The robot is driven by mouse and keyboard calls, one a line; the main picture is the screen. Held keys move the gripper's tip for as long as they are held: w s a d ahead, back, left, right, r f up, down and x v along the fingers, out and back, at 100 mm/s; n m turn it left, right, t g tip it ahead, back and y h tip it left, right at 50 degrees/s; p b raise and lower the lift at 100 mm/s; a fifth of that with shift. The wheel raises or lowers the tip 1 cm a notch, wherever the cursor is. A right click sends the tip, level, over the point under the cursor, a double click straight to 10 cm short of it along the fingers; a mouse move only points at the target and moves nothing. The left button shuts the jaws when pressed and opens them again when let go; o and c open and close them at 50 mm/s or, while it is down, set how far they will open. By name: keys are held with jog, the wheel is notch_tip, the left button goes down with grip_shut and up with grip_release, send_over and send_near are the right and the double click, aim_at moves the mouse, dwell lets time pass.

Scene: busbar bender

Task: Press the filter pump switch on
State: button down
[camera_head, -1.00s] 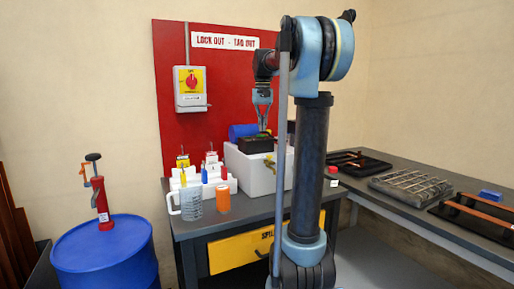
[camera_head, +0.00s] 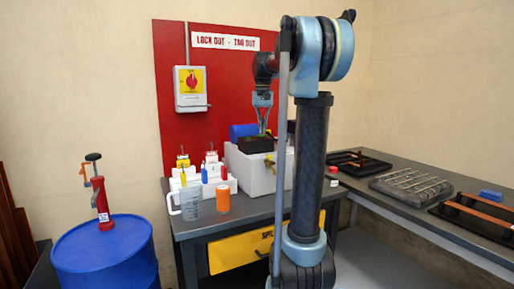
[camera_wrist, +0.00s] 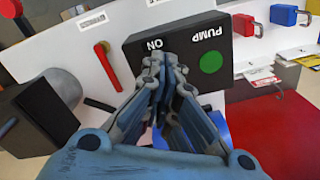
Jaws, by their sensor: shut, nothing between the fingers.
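The pump switch box (camera_wrist: 133,47) is black, with white "PUMP" and "ON" lettering and a green round mark (camera_wrist: 211,62). In the head view the box (camera_head: 250,145) sits on the white tank (camera_head: 246,170). My gripper (camera_wrist: 162,62) is shut and empty, with its fingertips at the box face just below the "ON" lettering. The fingers hide that part of the box, so I cannot tell whether they touch it or how the switch is set. In the head view my gripper (camera_head: 262,132) points down over the box.
A red lever (camera_wrist: 104,60) is beside the box in the wrist view, with red (camera_wrist: 244,25) and blue padlocks (camera_wrist: 284,15) on the other side. A measuring jug (camera_head: 190,203) and an orange cup (camera_head: 222,200) stand on the bench. A blue drum (camera_head: 105,257) stands at left.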

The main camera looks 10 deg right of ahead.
jog(key=shift+f, duration=0.55)
jog(key=shift+r, duration=0.1)
dwell(0.3)
jog(key=shift+r, duration=3.4)
jog(key=shift+s, duration=0.15)
jog(key=s+f+n+t, duration=0.2)
jog(key=s+f, duration=3.2)
jog(key=f, duration=0.3)
jog(key=shift+s+d+f+n, duration=0.25)
jog(key=shift+s+d+n, duration=0.05)
jog(key=shift+s+d, duration=0.1)
